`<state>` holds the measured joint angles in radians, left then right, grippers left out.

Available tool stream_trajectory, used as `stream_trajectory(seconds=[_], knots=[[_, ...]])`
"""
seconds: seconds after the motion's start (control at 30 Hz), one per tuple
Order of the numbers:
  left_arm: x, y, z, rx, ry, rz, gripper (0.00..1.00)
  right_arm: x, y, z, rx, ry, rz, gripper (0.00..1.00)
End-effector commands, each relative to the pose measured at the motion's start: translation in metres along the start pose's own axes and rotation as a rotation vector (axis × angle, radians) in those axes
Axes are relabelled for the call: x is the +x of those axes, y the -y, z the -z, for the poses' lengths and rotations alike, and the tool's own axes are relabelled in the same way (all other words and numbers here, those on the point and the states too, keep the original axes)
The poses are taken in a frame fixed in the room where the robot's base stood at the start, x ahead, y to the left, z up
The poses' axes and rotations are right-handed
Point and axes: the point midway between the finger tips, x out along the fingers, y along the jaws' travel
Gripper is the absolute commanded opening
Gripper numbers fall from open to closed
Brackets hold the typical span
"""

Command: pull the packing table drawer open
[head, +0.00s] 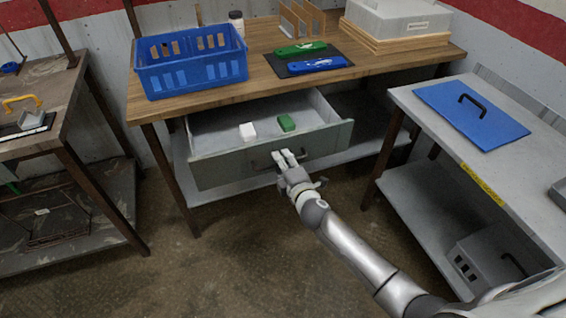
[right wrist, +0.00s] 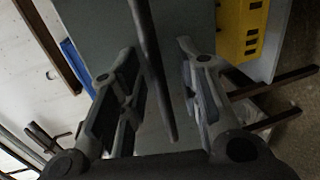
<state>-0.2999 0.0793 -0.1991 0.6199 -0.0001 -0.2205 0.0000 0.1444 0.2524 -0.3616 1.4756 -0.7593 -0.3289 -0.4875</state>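The packing table (head: 185,102) has a wooden top. Its grey drawer (head: 217,169) stands pulled out from under the top, with its inside showing. A white block (head: 247,131) and a green block (head: 286,122) lie in it. My right gripper (head: 285,157) is at the drawer front, by the dark handle. In the right wrist view the handle bar (right wrist: 151,60) runs between the two fingers of this gripper (right wrist: 158,95). The fingers stand apart, with a gap visible beside the bar, so the gripper looks open around it. My left gripper is not in view.
A blue crate (head: 192,80) and a black mat (head: 279,68) with green and blue tools are on the tabletop. A grey bench (head: 425,108) with a blue panel (head: 472,112) stands close on the right. A dark bench is at left. The floor before the drawer is clear.

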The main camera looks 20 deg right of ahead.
Motion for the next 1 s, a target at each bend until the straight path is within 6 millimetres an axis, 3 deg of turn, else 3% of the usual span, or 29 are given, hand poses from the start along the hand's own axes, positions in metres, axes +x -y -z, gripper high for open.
stream_trajectory(seconds=[0.37, 0.8, 1.0], knots=[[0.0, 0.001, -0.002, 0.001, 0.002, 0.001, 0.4, -0.008, 0.0, 0.0, 0.0, -0.001, -0.001, 0.32], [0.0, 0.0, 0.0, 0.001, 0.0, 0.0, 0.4, -0.087, 0.001, 0.0, 0.0, -0.001, 0.001, 0.32], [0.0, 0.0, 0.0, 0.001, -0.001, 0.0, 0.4, -0.112, 0.001, 0.0, 0.0, -0.001, 0.001, 0.32]])
